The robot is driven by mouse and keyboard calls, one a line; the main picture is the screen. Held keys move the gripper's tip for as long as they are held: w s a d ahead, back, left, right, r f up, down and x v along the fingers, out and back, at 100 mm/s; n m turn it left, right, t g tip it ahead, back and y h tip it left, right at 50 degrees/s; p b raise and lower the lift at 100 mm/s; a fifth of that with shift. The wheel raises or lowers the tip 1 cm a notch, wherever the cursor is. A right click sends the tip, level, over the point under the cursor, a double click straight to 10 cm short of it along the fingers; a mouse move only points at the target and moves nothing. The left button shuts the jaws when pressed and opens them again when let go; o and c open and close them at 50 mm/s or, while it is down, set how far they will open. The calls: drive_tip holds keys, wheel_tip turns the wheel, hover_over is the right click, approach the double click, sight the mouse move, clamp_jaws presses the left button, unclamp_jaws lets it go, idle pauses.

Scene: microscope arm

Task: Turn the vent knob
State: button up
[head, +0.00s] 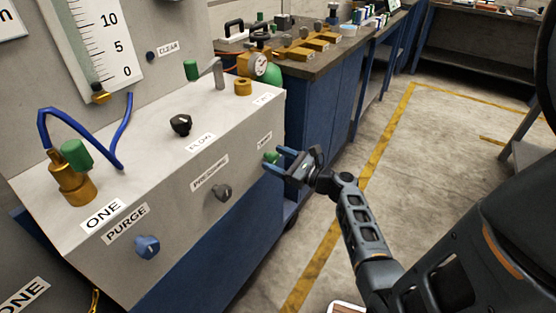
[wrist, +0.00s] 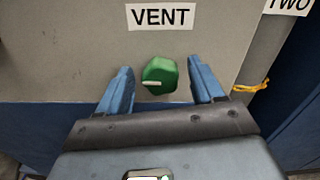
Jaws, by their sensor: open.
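The vent knob (wrist: 159,75) is green with a pale pointer line, below a white VENT label (wrist: 161,16) on the grey panel. In the head view the knob (head: 271,157) sits at the right end of the panel's front face. My gripper (head: 284,158) is at the knob. In the wrist view my gripper (wrist: 162,86) is open, with one blue finger on each side of the knob and a visible gap on both sides. The pointer line lies nearly level, toward the left. How deep the fingers reach around the knob cannot be told.
The same panel face carries a blue PURGE knob (head: 146,247) and a dark knob (head: 222,192). Open floor (head: 330,190) lies to the right.

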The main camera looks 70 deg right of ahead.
drive_tip(key=v, duration=0.8)
drive_tip(key=shift+w, duration=0.1)
idle(0.5)
drive_tip(key=s+a+f+n+g+p, duration=0.1)
drive_tip(key=s+a+f+n+g, duration=0.1)
drive_tip(key=a+n, duration=0.4)
drive_tip(key=s+a+f+n+g+y, duration=0.1)
drive_tip(key=s+a+f+n+g, duration=0.2)
drive_tip(key=a, duration=0.5)
drive_tip(key=s+a+f+n+g+p, duration=0.1)
drive_tip(key=a+n+g, duration=0.1)
drive_tip(key=a+n, duration=0.45)
drive_tip(key=s+a+r+n+t+y, duration=0.1)
drive_tip(key=s+a+r+n, duration=0.3)
drive_tip(key=a+r+n, duration=0.4)
drive_tip(key=s+a+r+n+t+y+p, duration=0.1)
drive_tip(key=s+a+r+n+t+y, duration=0.1)
drive_tip(key=a+r+n, duration=0.7)
wheel_tip(320, 180, up, 7)
drive_tip(key=s+n+t, duration=0.1)
drive_tip(key=s+n, duration=0.1)
drive_tip(key=n, duration=0.2)
drive_tip(key=shift+r, duration=0.2)
